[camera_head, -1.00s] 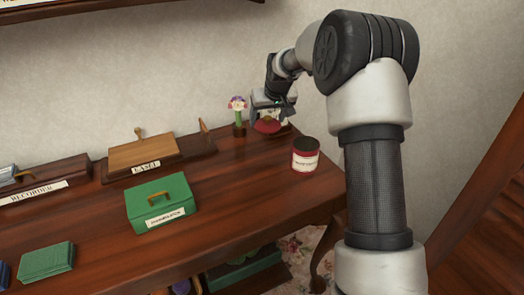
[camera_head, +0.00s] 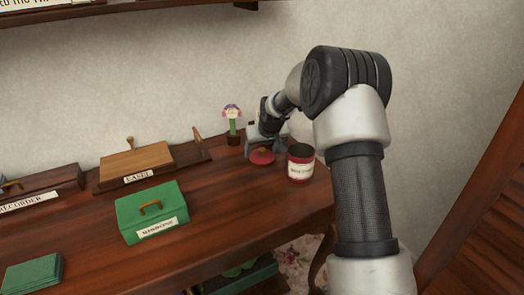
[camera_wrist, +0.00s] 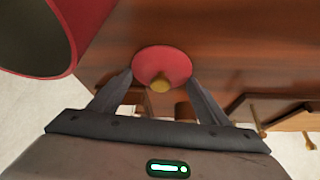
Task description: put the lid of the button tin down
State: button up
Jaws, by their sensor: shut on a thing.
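The red lid (camera_head: 262,157) with a gold knob (camera_wrist: 160,86) is at my gripper (camera_wrist: 160,80), low over the right part of the table and left of the tin. My gripper is shut on the lid, its fingers on either side of the knob. I cannot tell whether the lid touches the wood. The red button tin (camera_head: 300,168) stands upright and open, with a pale label. Its dark inside also shows at the upper left of the wrist view, where the tin (camera_wrist: 82,25) is cut off.
Bare wood lies in front of the lid and tin. The wall is close behind.

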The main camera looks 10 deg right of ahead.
jog(key=shift+f, duration=0.2)
jog(key=o, duration=1)
jog(key=shift+r, duration=0.1)
